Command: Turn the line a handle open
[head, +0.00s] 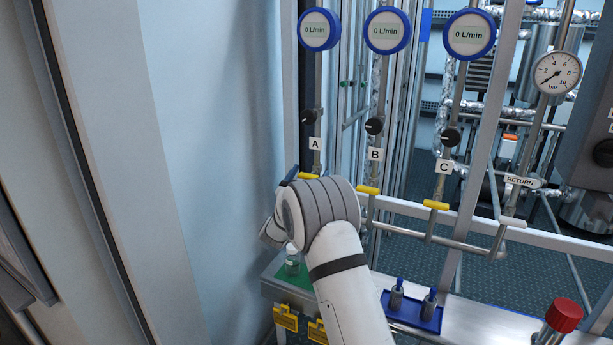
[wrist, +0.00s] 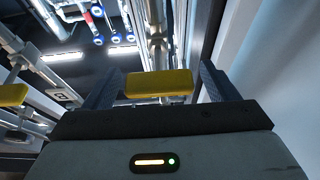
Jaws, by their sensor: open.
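The line A handle is a yellow bar (head: 309,176) under the A label (head: 315,143) in the head view, partly hidden behind my arm. In the wrist view the yellow handle (wrist: 160,84) lies crosswise between the two dark fingers of my gripper (wrist: 158,88). The fingers are open, one on each side of the handle; whether either touches it I cannot tell. In the head view my gripper (head: 291,175) is mostly hidden by my wrist. The line A flow display (head: 318,30) reads 0 L/min.
Line B's yellow handle (head: 367,190) and line C's yellow handle (head: 436,205) are to the right, with a white return handle (head: 512,222) beyond. The pale wall (head: 215,150) is close on the left. A blue tray (head: 425,322) with small fittings lies below on the bench.

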